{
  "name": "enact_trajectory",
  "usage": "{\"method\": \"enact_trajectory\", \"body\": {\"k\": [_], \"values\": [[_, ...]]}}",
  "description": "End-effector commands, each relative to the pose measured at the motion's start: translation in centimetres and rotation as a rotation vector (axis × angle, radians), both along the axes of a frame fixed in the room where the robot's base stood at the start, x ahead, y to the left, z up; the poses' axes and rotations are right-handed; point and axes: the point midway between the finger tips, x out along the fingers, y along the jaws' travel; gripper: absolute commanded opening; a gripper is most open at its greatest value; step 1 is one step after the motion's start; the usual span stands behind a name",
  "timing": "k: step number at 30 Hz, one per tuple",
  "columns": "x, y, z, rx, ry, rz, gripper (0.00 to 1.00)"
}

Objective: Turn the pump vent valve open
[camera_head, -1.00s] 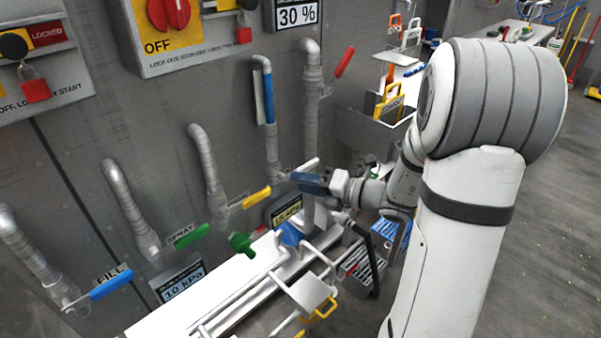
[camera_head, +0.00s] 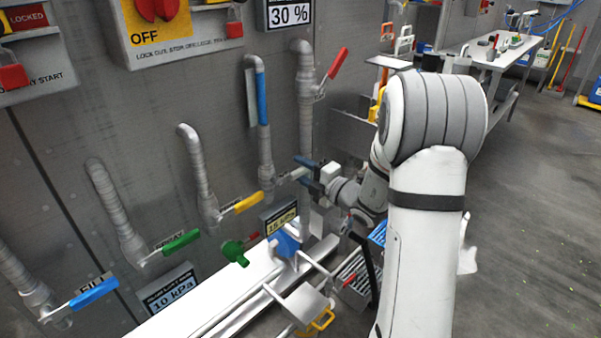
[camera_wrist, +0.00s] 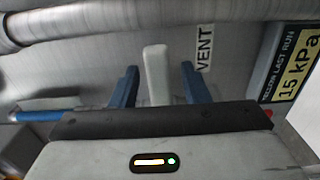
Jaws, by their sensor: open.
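The vent valve's pale grey handle (camera_wrist: 156,72) stands between my two blue fingers in the wrist view, with a gap on each side. A VENT label (camera_wrist: 204,47) is on the wall just right of it. In the head view the handle (camera_head: 293,173) shows as a short light lever low on the wall, partly hidden by my gripper (camera_head: 307,170). My gripper is open and also shows in the wrist view (camera_wrist: 161,86). Its fingers reach to either side of the handle; I see no contact. The valve's body is mostly hidden.
Nearby wall valves have a yellow handle (camera_head: 248,202), a green one (camera_head: 180,243), a blue one (camera_head: 94,293), an upright blue one (camera_head: 262,97) and a red one (camera_head: 338,63). A 15 kPa sign (camera_wrist: 293,66) is close on the right.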

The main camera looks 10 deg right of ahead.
Motion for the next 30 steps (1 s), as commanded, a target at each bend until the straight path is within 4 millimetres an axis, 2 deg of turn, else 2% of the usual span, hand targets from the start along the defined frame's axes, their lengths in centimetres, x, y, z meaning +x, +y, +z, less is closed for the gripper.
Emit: {"method": "enact_trajectory", "body": {"k": [6,21,29,30], "values": [[0.04,0.04,0.02,0.000,0.000,0.000,0.42],[0.01,0.09,0.01,-0.001,0.000,0.001,0.01],[0.01,0.11,-0.01,-0.001,0.000,0.002,0.00],[-0.01,0.85,-0.01,-0.001,0.001,0.004,0.00]]}}
